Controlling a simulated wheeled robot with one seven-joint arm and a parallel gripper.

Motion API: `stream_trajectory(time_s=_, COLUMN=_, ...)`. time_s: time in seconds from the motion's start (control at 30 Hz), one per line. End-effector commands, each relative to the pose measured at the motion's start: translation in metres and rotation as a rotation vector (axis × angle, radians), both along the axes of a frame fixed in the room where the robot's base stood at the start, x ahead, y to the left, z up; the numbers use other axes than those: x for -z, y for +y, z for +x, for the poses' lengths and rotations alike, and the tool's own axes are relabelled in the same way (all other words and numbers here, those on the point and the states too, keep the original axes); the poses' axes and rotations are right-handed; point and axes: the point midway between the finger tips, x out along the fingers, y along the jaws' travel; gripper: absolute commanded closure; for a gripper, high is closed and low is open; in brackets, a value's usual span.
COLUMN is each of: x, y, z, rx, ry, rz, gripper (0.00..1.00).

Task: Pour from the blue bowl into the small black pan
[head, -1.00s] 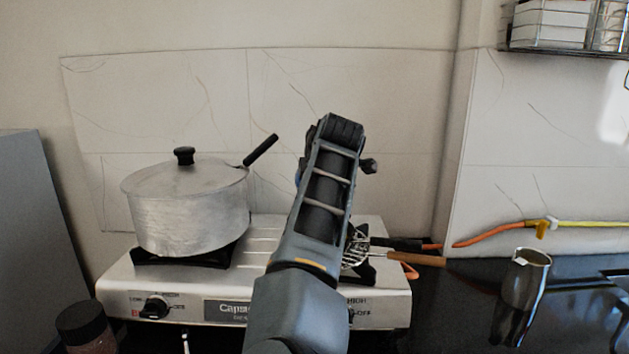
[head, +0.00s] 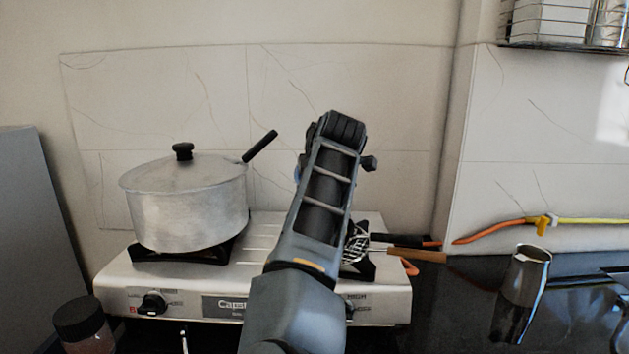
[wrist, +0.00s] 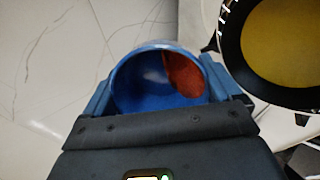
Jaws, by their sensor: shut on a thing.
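The blue bowl (wrist: 135,88) is between the two fingers of my gripper (wrist: 162,90) in the wrist view, and the gripper is shut on it. A red patch of contents lies against the bowl's right inner wall. The black pan (wrist: 232,62) is at the upper right of the wrist view, just right of the bowl and apart from it in the picture. Its inside looks yellow-brown. In the head view my arm covers the pan and nearly all of the bowl; only a sliver of blue (head: 297,174) shows at the arm's left edge.
A lidded metal pot (head: 190,212) stands on the left burner of the stove (head: 125,288). A wire utensil with a wooden handle (head: 417,255) lies on the right side. A metal jug (head: 522,290) stands on the dark counter. A dark-lidded jar (head: 82,322) is at front left.

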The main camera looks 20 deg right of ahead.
Motion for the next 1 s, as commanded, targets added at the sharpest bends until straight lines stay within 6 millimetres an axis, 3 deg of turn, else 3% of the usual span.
stream_trajectory(time_s=1.0, x=-0.0011, y=-0.0003, z=-0.0019, rx=0.001, ry=-0.083, rz=0.008, gripper=0.44)
